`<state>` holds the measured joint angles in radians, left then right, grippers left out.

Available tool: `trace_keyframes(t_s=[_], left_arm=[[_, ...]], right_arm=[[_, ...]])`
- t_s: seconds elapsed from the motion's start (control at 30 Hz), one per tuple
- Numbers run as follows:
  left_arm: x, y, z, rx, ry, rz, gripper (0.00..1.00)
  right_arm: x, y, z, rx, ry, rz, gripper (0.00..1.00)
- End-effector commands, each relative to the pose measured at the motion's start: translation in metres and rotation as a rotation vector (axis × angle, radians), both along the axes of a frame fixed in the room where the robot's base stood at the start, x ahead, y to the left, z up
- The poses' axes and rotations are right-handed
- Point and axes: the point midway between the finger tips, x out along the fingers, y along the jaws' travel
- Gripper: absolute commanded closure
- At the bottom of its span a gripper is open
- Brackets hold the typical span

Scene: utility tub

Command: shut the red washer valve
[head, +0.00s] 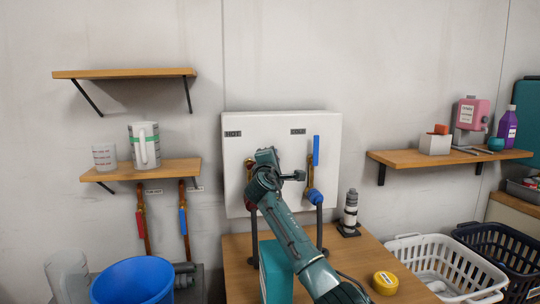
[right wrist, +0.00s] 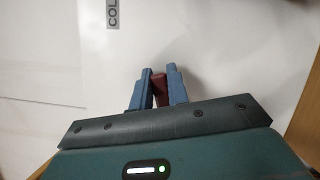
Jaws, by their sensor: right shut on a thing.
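My right gripper (head: 267,157) is at the HOT side of the white wall panel (head: 281,120). Its blue fingers (right wrist: 158,84) are shut on a dark red piece, the red valve's handle (right wrist: 161,90), in the right wrist view. In the head view my gripper hides that handle, and only a dark red part of the valve (head: 249,202) shows below it. The handle's angle is hard to tell. On the COLD side, the blue valve handle (head: 316,150) stands upright. My left gripper is not in view.
Below the left shelf (head: 150,170) are two pipes with a red handle (head: 141,224) and a blue handle (head: 183,221). A wooden counter (head: 350,258) lies below the panel, with a dark-and-white bottle (head: 351,207) and yellow tape roll (head: 385,282). A blue bucket (head: 132,281) stands left.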

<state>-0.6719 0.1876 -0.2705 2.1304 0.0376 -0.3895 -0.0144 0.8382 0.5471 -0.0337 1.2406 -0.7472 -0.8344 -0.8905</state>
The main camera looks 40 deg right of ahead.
Motion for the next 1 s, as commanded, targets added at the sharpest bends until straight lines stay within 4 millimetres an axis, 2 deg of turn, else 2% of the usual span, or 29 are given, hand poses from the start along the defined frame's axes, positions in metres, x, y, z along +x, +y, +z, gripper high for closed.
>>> trace_keyframes(t_s=[0.4,1.0], left_arm=[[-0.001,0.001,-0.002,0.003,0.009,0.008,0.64],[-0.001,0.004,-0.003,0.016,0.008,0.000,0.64]], right_arm=[[-0.001,-0.002,-0.018,0.207,-0.124,0.002,1.00],[-0.001,-0.002,-0.023,0.257,-0.154,0.002,1.00]])
